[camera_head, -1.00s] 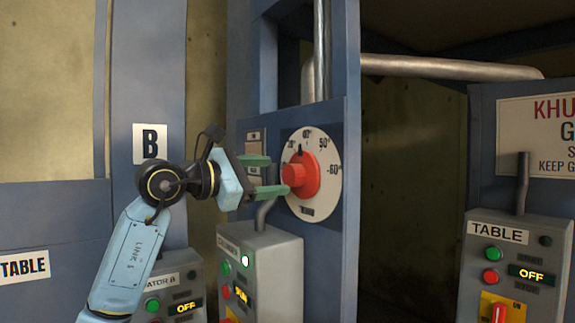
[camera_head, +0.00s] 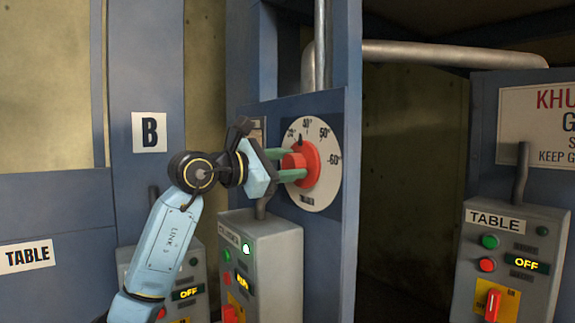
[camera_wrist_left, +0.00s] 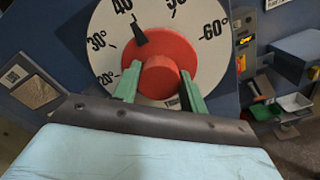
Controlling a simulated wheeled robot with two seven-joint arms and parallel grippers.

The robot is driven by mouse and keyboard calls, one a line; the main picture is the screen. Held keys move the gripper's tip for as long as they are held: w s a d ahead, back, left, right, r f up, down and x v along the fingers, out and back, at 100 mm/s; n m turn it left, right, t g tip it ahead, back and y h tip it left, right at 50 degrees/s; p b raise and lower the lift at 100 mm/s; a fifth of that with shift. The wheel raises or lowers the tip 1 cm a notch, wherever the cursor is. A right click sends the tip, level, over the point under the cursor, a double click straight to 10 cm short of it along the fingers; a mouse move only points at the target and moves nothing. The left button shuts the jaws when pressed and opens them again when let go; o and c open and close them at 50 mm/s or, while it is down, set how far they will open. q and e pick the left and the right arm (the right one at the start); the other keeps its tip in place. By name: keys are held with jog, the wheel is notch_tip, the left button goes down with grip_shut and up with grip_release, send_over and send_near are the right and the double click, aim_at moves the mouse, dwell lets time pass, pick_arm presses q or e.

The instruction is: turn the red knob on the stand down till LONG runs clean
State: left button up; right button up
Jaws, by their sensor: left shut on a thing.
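The red knob (camera_head: 309,164) sits on a white round dial (camera_head: 323,192) on the blue stand. The dial is marked in degrees; 20, 30, 40, 50 and 60 show in the left wrist view. There the black pointer (camera_wrist_left: 139,36) stands between 30 and 40, closer to 40. My left gripper (camera_head: 293,166) has its green fingers on either side of the knob's round grip, shut on it. The left wrist view shows the fingers around the grip (camera_wrist_left: 160,77) too. My right gripper is not in view. No label reading LONG can be read.
A grey control box (camera_head: 272,260) with a lit green button stands just below the dial, close under my left arm. The TABLE box (camera_head: 512,262) at the right reads OFF. A dark opening (camera_head: 412,200) lies between.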

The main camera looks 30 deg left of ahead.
pick_arm(q)
jog(key=shift+c, duration=0.2)
jog(key=n, duration=0.3)
jog(key=shift+a+n, duration=0.1)
jog(key=shift+n, duration=2.3)
jog(key=o, duration=1)
jog(key=shift+c, duration=0.2)
